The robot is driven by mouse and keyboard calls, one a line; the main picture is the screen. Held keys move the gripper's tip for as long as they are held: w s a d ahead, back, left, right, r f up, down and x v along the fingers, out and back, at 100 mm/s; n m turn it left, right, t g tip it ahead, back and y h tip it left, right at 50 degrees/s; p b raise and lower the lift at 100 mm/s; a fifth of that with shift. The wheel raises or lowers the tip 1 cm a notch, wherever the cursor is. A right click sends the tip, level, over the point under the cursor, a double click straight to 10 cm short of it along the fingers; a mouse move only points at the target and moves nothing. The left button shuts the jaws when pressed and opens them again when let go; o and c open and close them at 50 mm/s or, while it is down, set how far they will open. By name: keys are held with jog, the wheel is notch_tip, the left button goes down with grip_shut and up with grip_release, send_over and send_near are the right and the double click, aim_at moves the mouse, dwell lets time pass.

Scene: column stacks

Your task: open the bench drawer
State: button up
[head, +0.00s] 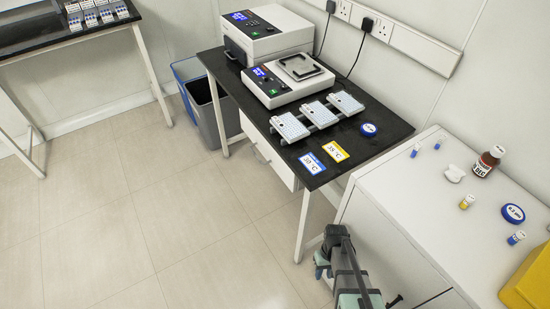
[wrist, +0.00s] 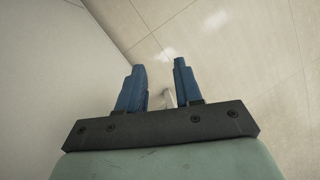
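The bench drawer (head: 268,157) has a white front under the black bench top (head: 232,84). It appears shut, with a small handle (head: 259,154) on its front. My gripper (wrist: 160,68) shows in the wrist view with its two blue fingers apart and nothing held between them. The wrist view shows pale floor and a pale wall-like surface beyond the fingers, not the drawer front. My folded arm (head: 347,270) is in front of the bench, to the right of and nearer than the drawer.
A bench leg (head: 302,226) stands between my arm and the drawer. A white cabinet (head: 400,205) with bottles and caps is at the right. Grey (head: 207,115) and blue (head: 187,70) bins stand left of the drawer. The floor (head: 140,220) in front is clear.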

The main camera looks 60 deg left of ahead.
jog(key=s+a+r+n+t, duration=0.2)
jog(key=a+r+t, duration=0.2)
jog(key=a, duration=1)
jog(key=s+a+r+n+t, duration=0.15)
jog(key=a+r+t, duration=0.25)
jog(key=a, duration=1)
jog(key=s+a+r+n+t+y, duration=0.1)
jog(key=s+a+r+t, duration=0.45)
jog(key=a+r, duration=0.35)
jog(key=s+a+r+t+y, duration=0.2)
jog(key=s+a+r+t, duration=0.3)
jog(key=s+a+r, duration=0.25)
jog(key=w+f, duration=0.2)
jog(key=w, duration=1.1)
jog(key=shift+w+a, duration=0.2)
jog(key=shift+a, duration=0.15)
jog(key=shift+c, duration=0.3)
grip_shut()
